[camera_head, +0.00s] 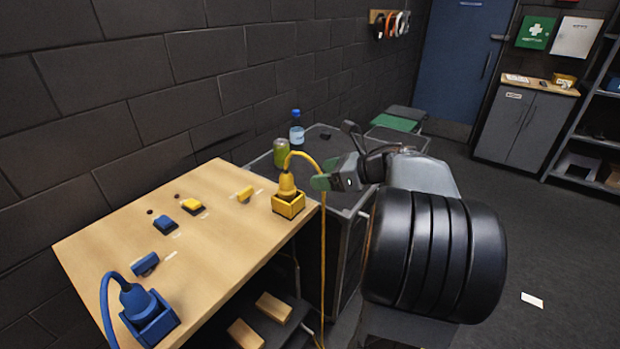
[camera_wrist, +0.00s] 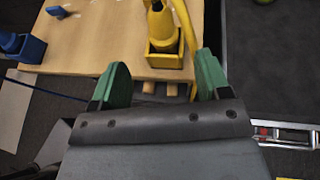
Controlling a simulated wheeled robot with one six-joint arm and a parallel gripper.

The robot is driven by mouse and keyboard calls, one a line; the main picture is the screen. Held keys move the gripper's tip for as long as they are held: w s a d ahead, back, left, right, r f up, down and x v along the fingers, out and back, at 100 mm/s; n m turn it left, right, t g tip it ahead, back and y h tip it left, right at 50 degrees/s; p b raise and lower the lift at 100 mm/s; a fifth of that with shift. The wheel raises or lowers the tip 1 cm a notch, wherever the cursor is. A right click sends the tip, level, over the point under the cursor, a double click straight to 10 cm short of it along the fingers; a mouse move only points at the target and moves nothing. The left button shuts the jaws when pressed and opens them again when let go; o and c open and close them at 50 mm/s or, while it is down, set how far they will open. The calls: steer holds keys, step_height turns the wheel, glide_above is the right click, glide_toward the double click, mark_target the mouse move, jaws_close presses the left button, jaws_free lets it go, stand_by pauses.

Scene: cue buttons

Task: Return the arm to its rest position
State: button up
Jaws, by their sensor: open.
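My gripper (camera_head: 322,175) has green fingertips and is at the right end of the wooden table, close to the yellow plug (camera_head: 287,186). In the wrist view my gripper (camera_wrist: 160,80) is open with nothing between its fingers. The yellow plug stands upright in a yellow holder (camera_head: 289,207) at the table's right corner. It also shows beyond the fingers in the wrist view (camera_wrist: 161,24). A blue plug (camera_head: 135,299) stands in a blue holder (camera_head: 158,325) at the table's near left.
The wooden table (camera_head: 225,235) carries blue buttons (camera_head: 165,223) and yellow buttons (camera_head: 191,205). A yellow cable (camera_head: 323,260) hangs over its right edge. Open floor (camera_head: 545,240) lies to the right.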

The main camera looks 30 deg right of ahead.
steer(key=shift+v, duration=0.85)
